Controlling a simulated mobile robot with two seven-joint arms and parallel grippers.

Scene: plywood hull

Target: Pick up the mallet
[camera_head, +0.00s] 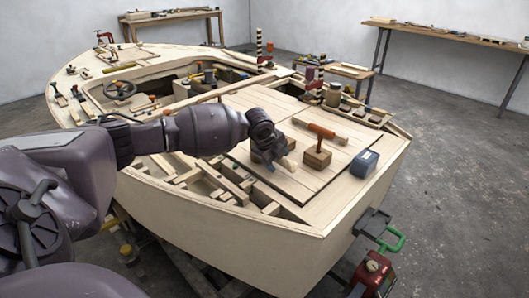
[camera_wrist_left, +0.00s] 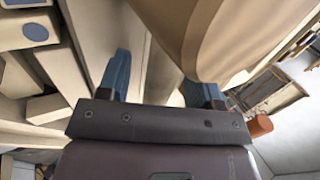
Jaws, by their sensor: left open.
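The item that looks most like the mallet (camera_head: 317,158) is a brown wooden block on the pale deck, with a reddish upright part and an orange bar at its top. My left gripper (camera_head: 268,158) is low over the deck just left of it, apart from it. In the left wrist view the two blue fingers of my left gripper (camera_wrist_left: 163,88) are apart. A large tan wooden surface (camera_wrist_left: 205,35) fills the view close to the right finger; I cannot tell whether it is the mallet or touches the finger. My right gripper does not show.
A blue-grey box (camera_head: 364,163) sits right of the block near the hull edge. A small tan piece (camera_head: 287,163) lies beside my left gripper. Open framed bays (camera_head: 232,189) lie along the near hull edge. Several tools and striped posts stand behind the deck.

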